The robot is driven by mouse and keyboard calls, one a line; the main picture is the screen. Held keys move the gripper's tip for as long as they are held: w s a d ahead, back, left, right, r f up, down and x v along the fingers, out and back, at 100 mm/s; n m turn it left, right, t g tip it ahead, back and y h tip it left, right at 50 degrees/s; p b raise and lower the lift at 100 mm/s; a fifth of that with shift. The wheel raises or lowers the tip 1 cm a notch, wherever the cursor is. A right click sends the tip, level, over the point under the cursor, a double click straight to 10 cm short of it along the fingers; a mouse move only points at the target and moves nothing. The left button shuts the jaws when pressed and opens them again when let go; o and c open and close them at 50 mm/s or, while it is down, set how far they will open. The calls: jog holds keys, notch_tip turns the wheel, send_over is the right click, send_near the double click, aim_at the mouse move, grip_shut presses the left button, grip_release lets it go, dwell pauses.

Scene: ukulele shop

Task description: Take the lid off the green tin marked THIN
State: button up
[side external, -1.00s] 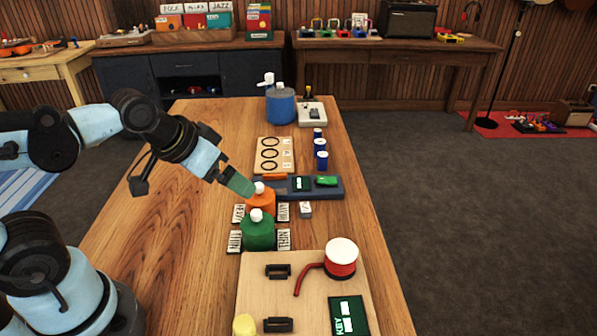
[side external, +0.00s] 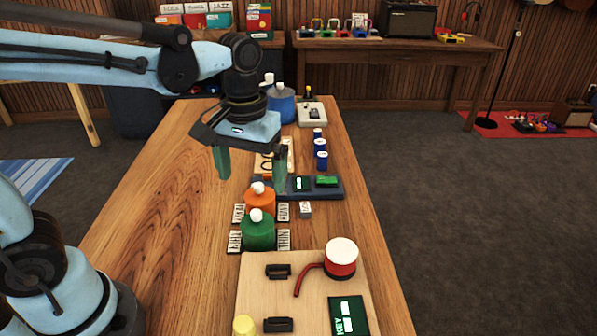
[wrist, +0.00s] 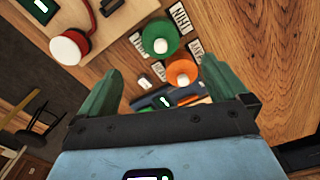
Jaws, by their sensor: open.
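The green tin (side external: 258,236) stands upright on the wooden table with its lid on, topped by a white knob (side external: 256,215). THIN is readable on the card (side external: 284,239) at its right. The green tin also shows in the wrist view (wrist: 161,28), near the top. An orange tin (side external: 260,204) with a white knob stands just behind it, and shows in the wrist view (wrist: 184,78). My gripper (side external: 252,180) is open and empty, its green fingers pointing down, above and behind the tins and touching neither. Both fingers show in the wrist view (wrist: 167,92).
A wooden board (side external: 252,283) with black handles, a red and white drum (side external: 341,258) and a key box (side external: 349,315) lies in front of the green tin. A dark blue tray (side external: 333,193) and blue bottles (side external: 321,160) stand behind. The table's left part is clear.

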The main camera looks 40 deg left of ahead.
aim_at(256, 211)
jog(key=shift+w+a+f, duration=0.1)
jog(key=shift+f, duration=4.9)
jog(key=c, duration=1.1)
